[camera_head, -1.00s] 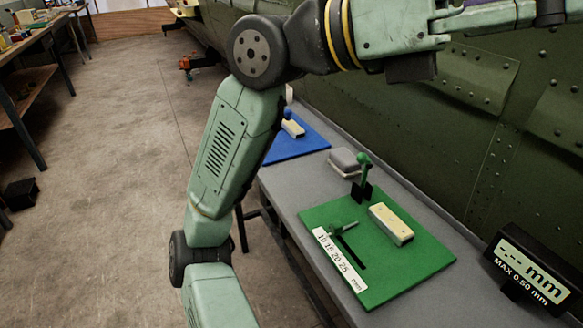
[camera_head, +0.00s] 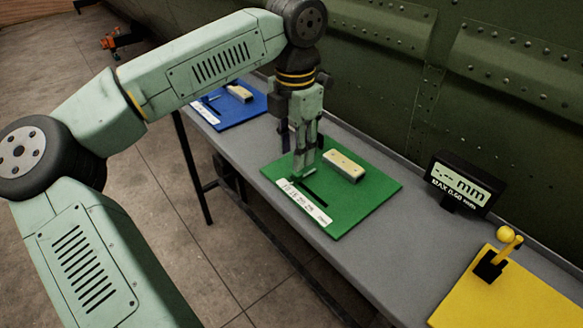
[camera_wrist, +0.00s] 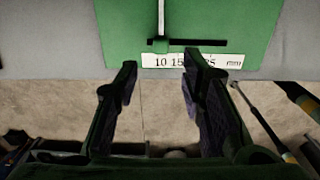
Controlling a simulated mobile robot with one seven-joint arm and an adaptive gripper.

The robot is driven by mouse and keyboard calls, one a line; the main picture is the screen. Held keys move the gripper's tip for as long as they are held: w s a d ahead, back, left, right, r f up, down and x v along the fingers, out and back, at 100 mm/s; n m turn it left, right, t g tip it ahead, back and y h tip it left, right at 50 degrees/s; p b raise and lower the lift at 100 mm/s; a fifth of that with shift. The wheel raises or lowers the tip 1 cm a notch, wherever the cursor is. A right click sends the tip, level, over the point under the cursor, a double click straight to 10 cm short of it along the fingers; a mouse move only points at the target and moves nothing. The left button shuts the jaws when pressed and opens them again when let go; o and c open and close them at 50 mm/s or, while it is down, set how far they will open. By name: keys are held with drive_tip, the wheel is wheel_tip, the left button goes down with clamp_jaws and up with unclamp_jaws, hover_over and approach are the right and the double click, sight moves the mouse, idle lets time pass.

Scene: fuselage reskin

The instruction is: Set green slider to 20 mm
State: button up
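The green board (camera_head: 362,203) lies on the grey bench, with a white scale strip (camera_head: 305,203) and a dark slot (camera_head: 312,190). In the wrist view the scale (camera_wrist: 165,62) shows 10, 15 and 25 mm; a fingertip covers the 20. The green slider's pale rod (camera_wrist: 161,18) meets the slot near its left end, between the 10 and 15 marks. My gripper (camera_head: 305,168) points down over the board's left part, partly hiding the slider. In the wrist view my gripper (camera_wrist: 160,72) is open, fingers apart and empty, its tips near the scale's edge.
A cream block (camera_head: 344,167) lies on the green board. A blue board (camera_head: 222,110) is behind to the left, a yellow board (camera_head: 510,300) at front right. A black mm display (camera_head: 462,187) shows dashes. The riveted green fuselage wall (camera_head: 400,90) borders the bench.

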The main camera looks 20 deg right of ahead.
sight(295, 174)
wheel_tip(295, 174, down, 6)
drive_tip(key=shift+f+p, duration=0.1)
drive_tip(key=shift+p, duration=0.45)
drive_tip(key=shift+c, duration=0.2)
clamp_jaws()
idle(0.4)
